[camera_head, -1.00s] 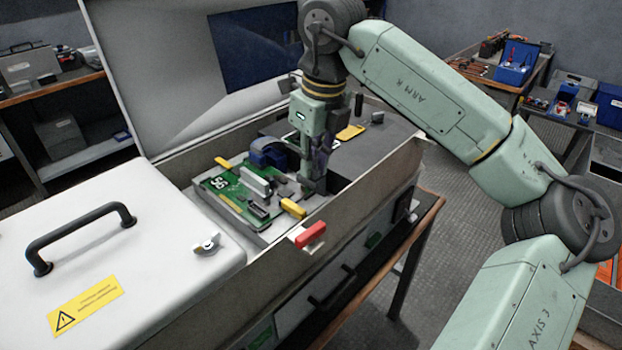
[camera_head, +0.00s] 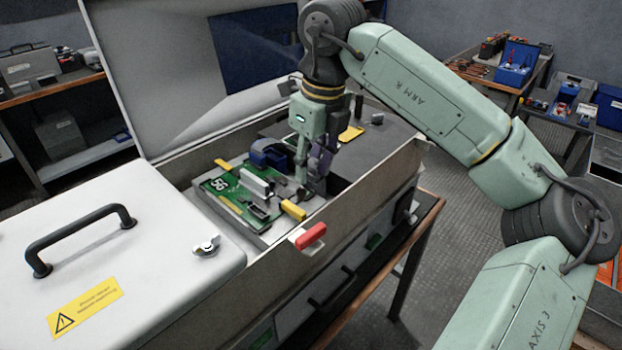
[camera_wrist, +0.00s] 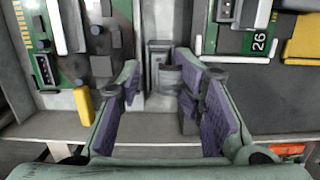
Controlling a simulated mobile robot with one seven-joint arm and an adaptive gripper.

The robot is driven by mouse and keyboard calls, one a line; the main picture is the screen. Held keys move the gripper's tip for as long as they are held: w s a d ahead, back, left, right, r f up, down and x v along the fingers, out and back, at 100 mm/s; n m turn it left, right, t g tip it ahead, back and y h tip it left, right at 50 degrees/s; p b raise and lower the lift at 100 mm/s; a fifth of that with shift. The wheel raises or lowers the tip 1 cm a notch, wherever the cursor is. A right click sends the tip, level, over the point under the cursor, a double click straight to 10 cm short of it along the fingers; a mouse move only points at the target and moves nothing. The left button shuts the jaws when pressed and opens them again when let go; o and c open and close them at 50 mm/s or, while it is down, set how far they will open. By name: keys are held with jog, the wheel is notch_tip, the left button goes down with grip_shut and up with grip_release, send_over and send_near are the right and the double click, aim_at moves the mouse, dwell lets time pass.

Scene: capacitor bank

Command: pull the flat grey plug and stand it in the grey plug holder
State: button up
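My gripper (camera_head: 311,185) reaches down into the open grey cabinet, just right of the green circuit board (camera_head: 228,192). In the wrist view its two purple-padded fingers (camera_wrist: 158,80) are spread apart. A small grey upright block (camera_wrist: 158,52) stands between and just beyond the fingertips, with a rounded grey part near the right finger. I cannot tell whether this is the flat grey plug or the grey plug holder. No firm grip on it shows. A light grey flat connector (camera_head: 256,181) stands on the green board, left of the gripper.
A yellow tab (camera_head: 293,210) and a blue part (camera_head: 268,153) are close to the gripper. A second board, marked 26 (camera_wrist: 257,43), lies at the upper right of the wrist view. The raised lid stands behind.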

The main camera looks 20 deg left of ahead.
notch_tip(320, 180, up, 12)
jog(key=d, duration=0.1)
jog(key=shift+s+d, duration=0.3)
jog(key=shift+d, duration=0.05)
jog(key=shift+f, duration=0.1)
